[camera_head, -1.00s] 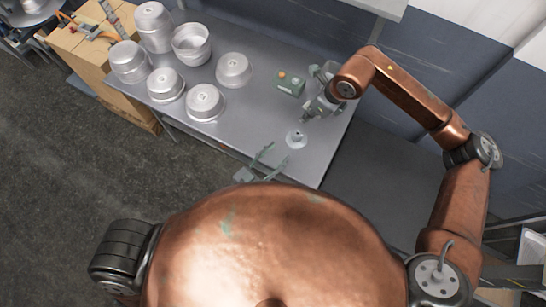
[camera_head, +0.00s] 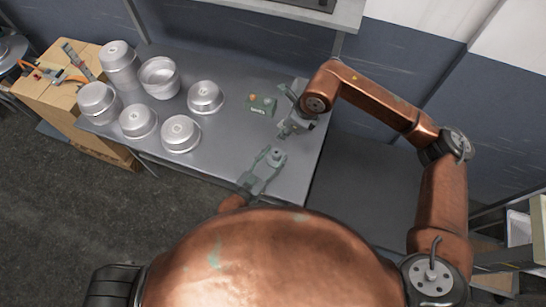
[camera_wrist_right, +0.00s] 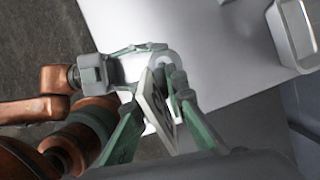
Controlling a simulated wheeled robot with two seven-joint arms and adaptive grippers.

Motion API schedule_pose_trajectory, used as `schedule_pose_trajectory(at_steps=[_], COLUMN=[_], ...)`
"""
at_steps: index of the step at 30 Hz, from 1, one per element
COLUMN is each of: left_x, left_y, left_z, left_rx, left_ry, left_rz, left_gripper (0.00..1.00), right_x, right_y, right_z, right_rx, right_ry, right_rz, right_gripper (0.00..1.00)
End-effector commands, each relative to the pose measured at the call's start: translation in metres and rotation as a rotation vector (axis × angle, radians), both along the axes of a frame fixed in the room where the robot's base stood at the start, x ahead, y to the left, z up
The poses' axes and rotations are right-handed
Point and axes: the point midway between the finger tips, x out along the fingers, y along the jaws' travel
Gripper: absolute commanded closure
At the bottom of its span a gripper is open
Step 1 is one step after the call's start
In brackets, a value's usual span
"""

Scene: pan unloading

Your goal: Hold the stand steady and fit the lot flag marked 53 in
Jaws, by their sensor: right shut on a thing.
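The stand (camera_head: 275,155) is a small silvery round piece on the metal table, near its front edge. It also shows in the right wrist view (camera_wrist_right: 166,58), partly hidden by fingers. My left gripper (camera_head: 270,160) has its fingers spread on either side of the stand; whether they touch it is unclear. My right gripper (camera_head: 287,130) is over the table just beyond the stand. In the right wrist view its green fingers (camera_wrist_right: 160,120) are shut on the flag (camera_wrist_right: 157,104), a thin white plate with a dark mark, seen tilted. I cannot read its number.
Several metal pans (camera_head: 180,133) stand on the left half of the table (camera_head: 225,145). A wooden cabinet (camera_head: 75,95) stands at the left. Bare tabletop lies between pans and stand.

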Motion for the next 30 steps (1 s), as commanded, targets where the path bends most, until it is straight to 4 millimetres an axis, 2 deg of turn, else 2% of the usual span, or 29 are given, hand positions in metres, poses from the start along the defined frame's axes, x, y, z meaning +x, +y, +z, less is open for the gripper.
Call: schedule_pose_trajectory(at_steps=[2,20,26,30], left_x=[0.000,0.000,0.000,0.000], left_y=[0.000,0.000,0.000,0.000], left_z=[0.000,0.000,0.000,0.000], left_rx=[0.000,0.000,0.000,0.000], left_ry=[0.000,0.000,0.000,0.000], left_rz=[0.000,0.000,0.000,0.000], left_gripper=[0.58,0.99,1.00,1.00], right_x=[0.000,0.000,0.002,0.005], right_y=[0.000,0.000,0.005,0.016], right_z=[0.000,0.000,-0.004,-0.017], right_rx=[0.000,0.000,-0.024,-0.119], right_ry=[0.000,0.000,0.019,0.079], right_rz=[0.000,0.000,0.002,0.006], right_gripper=[1.00,1.00,1.00,1.00])
